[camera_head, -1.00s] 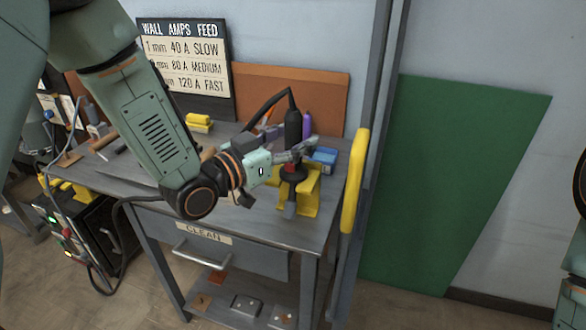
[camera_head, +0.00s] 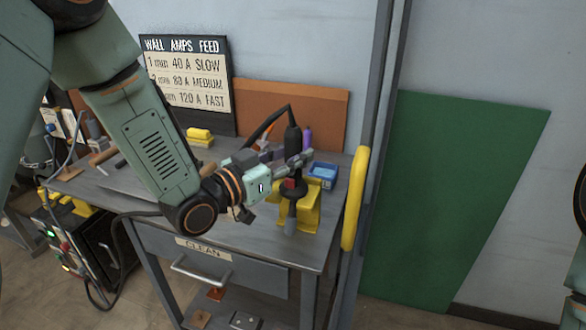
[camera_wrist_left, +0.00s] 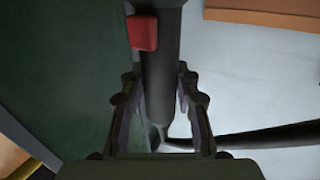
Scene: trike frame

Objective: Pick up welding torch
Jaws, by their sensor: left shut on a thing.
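The welding torch (camera_head: 292,147) is black and stands upright, with a red trigger part and its nozzle pointing down. It is at the yellow stand (camera_head: 309,213) near the front right of the workbench; I cannot tell whether it still rests there. A black cable arches from its top to the left. My left gripper (camera_head: 297,164) reaches in from the left and is shut on the torch's body. The left wrist view shows the dark torch body (camera_wrist_left: 160,85) between the two fingers (camera_wrist_left: 158,100), with the red trigger (camera_wrist_left: 143,32) beyond. My right gripper is out of view.
A blue box (camera_head: 323,175) and a purple bottle (camera_head: 307,138) stand close behind the torch. A yellow handle (camera_head: 355,198) on a grey post borders the bench's right side. Yellow blocks (camera_head: 199,137) lie further back. A green panel (camera_head: 450,200) leans at the right.

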